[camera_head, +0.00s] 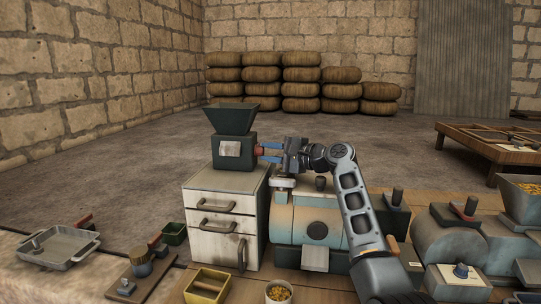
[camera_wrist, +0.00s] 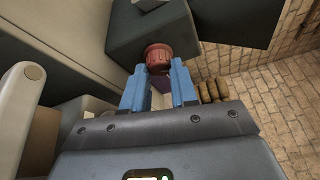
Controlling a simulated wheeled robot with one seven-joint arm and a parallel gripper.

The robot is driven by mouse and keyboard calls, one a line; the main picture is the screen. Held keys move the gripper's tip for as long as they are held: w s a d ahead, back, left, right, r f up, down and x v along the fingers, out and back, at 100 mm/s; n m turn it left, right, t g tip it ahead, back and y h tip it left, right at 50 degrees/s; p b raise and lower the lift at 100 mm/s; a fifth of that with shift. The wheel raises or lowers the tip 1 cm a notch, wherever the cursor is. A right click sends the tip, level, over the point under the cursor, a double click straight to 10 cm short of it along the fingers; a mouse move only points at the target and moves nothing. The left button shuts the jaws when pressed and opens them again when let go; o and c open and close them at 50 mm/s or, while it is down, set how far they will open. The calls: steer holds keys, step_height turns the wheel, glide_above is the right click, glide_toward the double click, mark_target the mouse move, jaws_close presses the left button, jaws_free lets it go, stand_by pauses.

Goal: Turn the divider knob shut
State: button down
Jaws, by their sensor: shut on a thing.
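The divider (camera_head: 222,151) is a dark green box with a flared hopper (camera_head: 232,118) on top and a pale label on its front. Its red ribbed knob (camera_head: 259,151) sticks out of its right side. In the wrist view the knob (camera_wrist: 159,55) shows between the tips of the blue fingers, against the dark divider body (camera_wrist: 140,38). My gripper (camera_head: 266,152) reaches in from the right and is shut on the knob; the wrist view shows its two fingers (camera_wrist: 160,72) on either side. The exact finger contact is partly hidden. No position mark on the knob can be made out.
The divider stands on a white drawer cabinet (camera_head: 215,226). A blue-grey machine (camera_head: 296,226) is close to its right, below my arm. Trays, a yellow box (camera_head: 207,285) and a bowl of grain (camera_head: 279,293) lie in front. Stacked sacks (camera_head: 300,90) line the back wall.

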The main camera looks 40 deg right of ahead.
steer(key=shift+a, duration=0.1)
steer(key=c, duration=0.9)
jaws_free()
steer(key=shift+r, duration=0.1)
steer(key=shift+r, duration=0.3)
steer(key=shift+o, duration=0.6)
steer(key=r, duration=0.2)
steer(key=d+r, duration=0.1)
steer(key=r, duration=0.1)
steer(key=shift+s, duration=0.35)
steer(key=s+d+r, duration=0.4)
steer(key=s, duration=0.1)
steer(key=s+d+r, duration=0.2)
steer(key=s+d, duration=0.1)
steer(key=shift+r, duration=0.1)
steer(key=shift+c, duration=0.5)
